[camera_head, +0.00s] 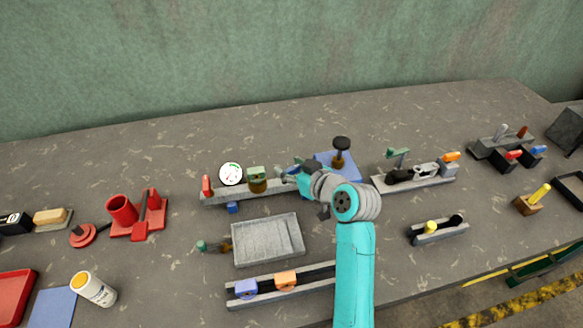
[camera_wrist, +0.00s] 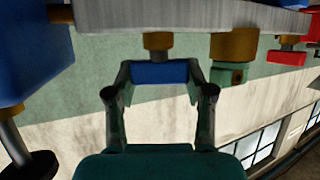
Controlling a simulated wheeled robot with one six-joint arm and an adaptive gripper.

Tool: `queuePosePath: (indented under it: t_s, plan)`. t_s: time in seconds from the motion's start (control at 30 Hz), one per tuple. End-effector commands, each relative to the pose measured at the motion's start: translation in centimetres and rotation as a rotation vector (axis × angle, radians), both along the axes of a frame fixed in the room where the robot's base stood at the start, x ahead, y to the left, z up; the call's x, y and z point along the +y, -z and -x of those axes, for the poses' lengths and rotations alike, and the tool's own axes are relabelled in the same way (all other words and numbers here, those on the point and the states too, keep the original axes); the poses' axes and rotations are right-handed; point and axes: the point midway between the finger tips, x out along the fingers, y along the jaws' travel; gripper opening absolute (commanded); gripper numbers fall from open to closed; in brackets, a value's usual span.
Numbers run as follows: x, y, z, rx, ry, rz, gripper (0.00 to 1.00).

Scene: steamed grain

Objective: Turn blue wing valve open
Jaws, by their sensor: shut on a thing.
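The blue wing valve shows in the wrist view as a small blue handle (camera_wrist: 160,73) on a brass stem under the grey rail (camera_wrist: 185,18). My gripper (camera_wrist: 160,70) has one finger on each side of the handle and is shut on it. In the head view my gripper (camera_head: 290,177) is at the right end of the grey rail (camera_head: 222,197), and it hides the handle there. The handle's exact turn angle is hard to judge.
A white gauge (camera_head: 231,174), a green-topped brass fitting (camera_head: 257,178) and a red handle (camera_head: 207,186) stand along the rail. A blue block (camera_head: 350,170) with a black knob (camera_head: 341,144) is close behind my arm.

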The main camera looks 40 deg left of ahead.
Motion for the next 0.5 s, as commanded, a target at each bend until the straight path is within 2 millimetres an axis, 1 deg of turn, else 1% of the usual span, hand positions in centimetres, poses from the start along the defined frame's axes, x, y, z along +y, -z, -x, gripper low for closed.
queuePosePath:
  t_s: [0.2,0.5]
  plan:
    - [0.13,-0.05,0.21,-0.002,0.166,-0.001,0.18]
    - [0.08,-0.05,0.12,-0.001,0.342,-0.001,0.18]
